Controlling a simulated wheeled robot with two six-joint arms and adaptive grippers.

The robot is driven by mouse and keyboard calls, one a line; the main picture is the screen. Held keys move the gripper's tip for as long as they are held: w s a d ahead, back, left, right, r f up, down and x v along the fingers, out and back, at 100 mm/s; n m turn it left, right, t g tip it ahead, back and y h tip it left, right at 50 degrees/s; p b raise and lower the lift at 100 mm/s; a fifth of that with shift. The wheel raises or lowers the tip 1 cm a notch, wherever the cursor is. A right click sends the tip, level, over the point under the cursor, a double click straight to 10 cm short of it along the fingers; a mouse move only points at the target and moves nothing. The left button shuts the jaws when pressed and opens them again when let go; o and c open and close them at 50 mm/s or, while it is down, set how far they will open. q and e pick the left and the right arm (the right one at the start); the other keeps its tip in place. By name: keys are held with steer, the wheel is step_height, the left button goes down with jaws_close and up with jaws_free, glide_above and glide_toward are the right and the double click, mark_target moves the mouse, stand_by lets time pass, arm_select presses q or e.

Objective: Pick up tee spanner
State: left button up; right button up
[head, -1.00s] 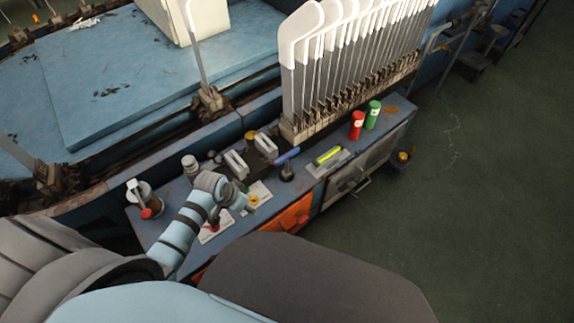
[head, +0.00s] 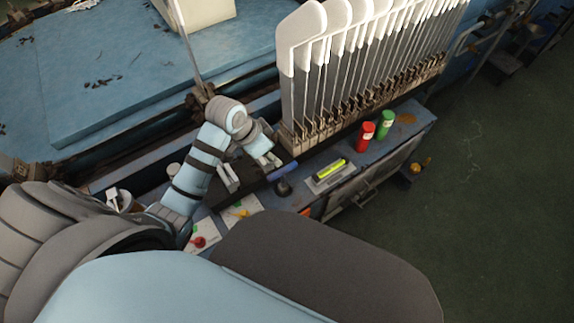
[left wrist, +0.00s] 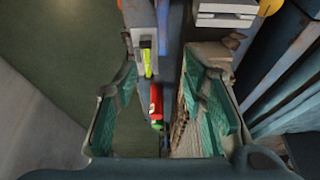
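The tee spanner appears to be the blue-handled tool (head: 282,171) on the bench, with its bar lying over a dark round base. In the left wrist view a blue bar (left wrist: 163,25), probably its handle, lies beyond the fingertips. My left gripper (head: 268,156) is over the bench, close to the handle's upper left in the head view. The left wrist view shows this gripper (left wrist: 162,68) open, its teal-padded fingers apart and nothing held between them. The arm partly hides the dark tray with grey blocks (head: 228,178). My right gripper is not in view.
A row of white sock boards (head: 345,60) stands behind the handle. Cards with red (head: 198,242) and yellow knobs lie nearer. Open floor is at right.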

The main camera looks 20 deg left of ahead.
arm_select(q)
steer(key=b, duration=0.4)
glide_above(282, 170)
steer(key=s, duration=0.2)
steer(key=f, duration=0.7)
steer(key=shift+w+a, duration=0.1)
steer(key=shift+a, duration=0.1)
steer(key=b+x, duration=0.1)
steer(key=x, duration=0.1)
steer(key=b+x, duration=0.1)
steer(key=x, duration=0.1)
steer(key=a+b+x, duration=0.1)
steer(key=x, duration=0.1)
steer(key=shift+d+f+b, duration=0.1)
steer(key=shift+f+b, duration=0.3)
steer(key=shift+f, duration=0.2)
steer(key=shift+c, duration=0.4)
jaws_close()
